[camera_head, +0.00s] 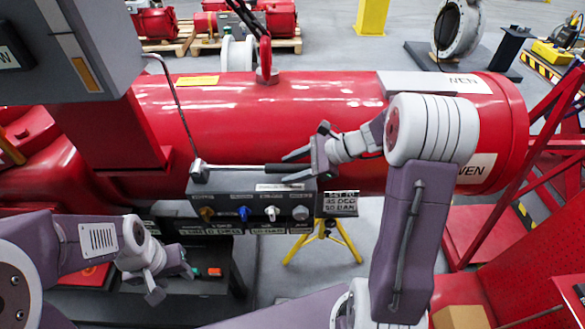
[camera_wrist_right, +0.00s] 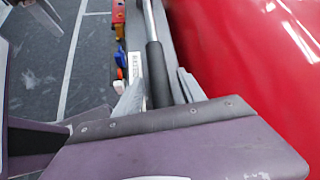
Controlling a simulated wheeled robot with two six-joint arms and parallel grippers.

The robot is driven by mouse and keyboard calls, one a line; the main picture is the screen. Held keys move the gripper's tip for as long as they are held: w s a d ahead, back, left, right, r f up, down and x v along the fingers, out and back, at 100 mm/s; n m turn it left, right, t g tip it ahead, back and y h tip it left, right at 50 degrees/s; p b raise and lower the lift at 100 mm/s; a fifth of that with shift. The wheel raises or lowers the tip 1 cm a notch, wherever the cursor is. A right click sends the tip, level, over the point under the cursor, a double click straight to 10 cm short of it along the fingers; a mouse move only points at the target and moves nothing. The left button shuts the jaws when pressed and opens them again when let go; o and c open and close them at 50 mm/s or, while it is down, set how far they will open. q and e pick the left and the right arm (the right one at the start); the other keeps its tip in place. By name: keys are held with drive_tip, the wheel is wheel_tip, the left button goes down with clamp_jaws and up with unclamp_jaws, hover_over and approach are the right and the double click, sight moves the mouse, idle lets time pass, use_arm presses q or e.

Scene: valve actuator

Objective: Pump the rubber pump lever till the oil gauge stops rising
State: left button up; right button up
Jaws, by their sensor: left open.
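The pump lever (camera_head: 235,168) is a metal rod with a black rubber grip, lying almost level above a dark control box (camera_head: 240,188). My right gripper (camera_head: 290,167) is at the grip end, with one finger on each side of it. In the right wrist view the black grip (camera_wrist_right: 157,75) runs between the two fingers (camera_wrist_right: 160,88), which look spread with small gaps beside it. My left gripper (camera_head: 172,277) is open and empty, low at the left, away from the lever. I cannot make out an oil gauge dial.
Brown, blue (camera_head: 244,213), white and grey knobs line the box front. A large red cylinder (camera_head: 340,105) lies behind. A sign (camera_head: 341,203) reading "SET TO 85 DEG 50 BAR" stands above a yellow tripod (camera_head: 322,240). A red frame (camera_head: 480,235) stands at right.

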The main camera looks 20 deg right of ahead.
drive_tip(key=v, duration=0.9)
drive_tip(key=shift+s+a, duration=0.1)
